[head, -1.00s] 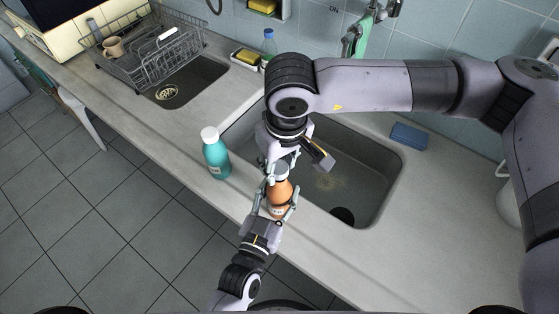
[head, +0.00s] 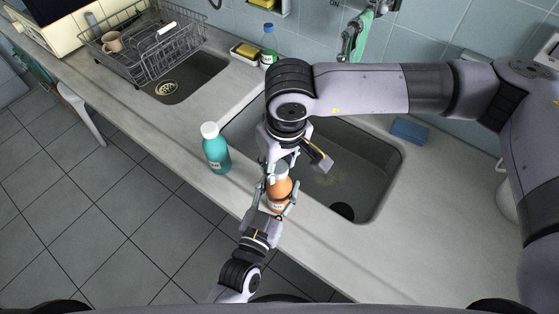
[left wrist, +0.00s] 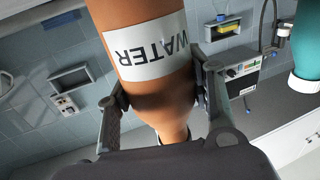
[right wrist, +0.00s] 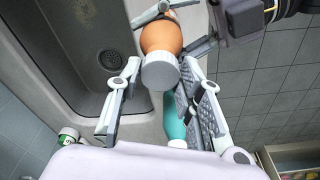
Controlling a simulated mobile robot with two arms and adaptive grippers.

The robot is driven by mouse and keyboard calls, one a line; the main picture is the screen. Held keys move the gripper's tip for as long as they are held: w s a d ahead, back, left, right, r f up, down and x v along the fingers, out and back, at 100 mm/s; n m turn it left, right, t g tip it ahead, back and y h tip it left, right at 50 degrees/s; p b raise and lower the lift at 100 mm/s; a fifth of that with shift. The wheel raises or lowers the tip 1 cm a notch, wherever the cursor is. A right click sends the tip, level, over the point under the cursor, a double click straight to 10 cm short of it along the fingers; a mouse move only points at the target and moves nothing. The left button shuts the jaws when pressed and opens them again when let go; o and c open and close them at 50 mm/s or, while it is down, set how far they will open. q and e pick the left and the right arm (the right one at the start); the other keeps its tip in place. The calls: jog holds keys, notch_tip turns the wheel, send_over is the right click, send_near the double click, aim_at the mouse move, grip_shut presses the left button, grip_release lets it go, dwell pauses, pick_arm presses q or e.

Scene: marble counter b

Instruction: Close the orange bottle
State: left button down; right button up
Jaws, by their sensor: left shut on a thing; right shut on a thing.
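The orange bottle (head: 281,189) is held above the counter's front edge by the sink. My left gripper (head: 270,200) is shut on its body from below; the left wrist view shows the bottle (left wrist: 158,88) with its WATER label between the fingers. The pale cap (right wrist: 160,72) sits at the bottle's top end in the right wrist view, in line with the bottle. My right gripper (right wrist: 160,95) has its fingers on either side of the cap and is shut on it. I cannot tell how tightly the cap sits on the neck, which is hidden.
A teal bottle with a white cap (head: 216,150) stands on the counter left of the grippers. The sink (head: 370,165) lies behind and right. The right front counter is clear.

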jog(key=shift+f, duration=0.6)
jog(key=m, duration=0.5)
jog(key=shift+a+h, duration=0.1)
jog(key=shift+h, duration=0.2)
jog(key=m, duration=0.4)
jog(key=shift+h, duration=0.3)
jog(key=m, duration=0.6)
jog(key=shift+a+h, duration=0.1)
jog(key=shift+h, duration=0.2)
jog(key=m, duration=0.4)
jog(key=shift+m+g, duration=0.3)
jog(key=m, duration=0.4)
jog(key=shift+w+m+g, duration=0.1)
jog(key=shift+m+g, duration=0.2)
jog(key=m, duration=0.4)
jog(key=shift+w+g, duration=0.1)
jog(key=shift+g, duration=0.2)
jog(key=m, duration=0.7)
jog(key=shift+g, duration=0.3)
jog(key=o, duration=0.7)
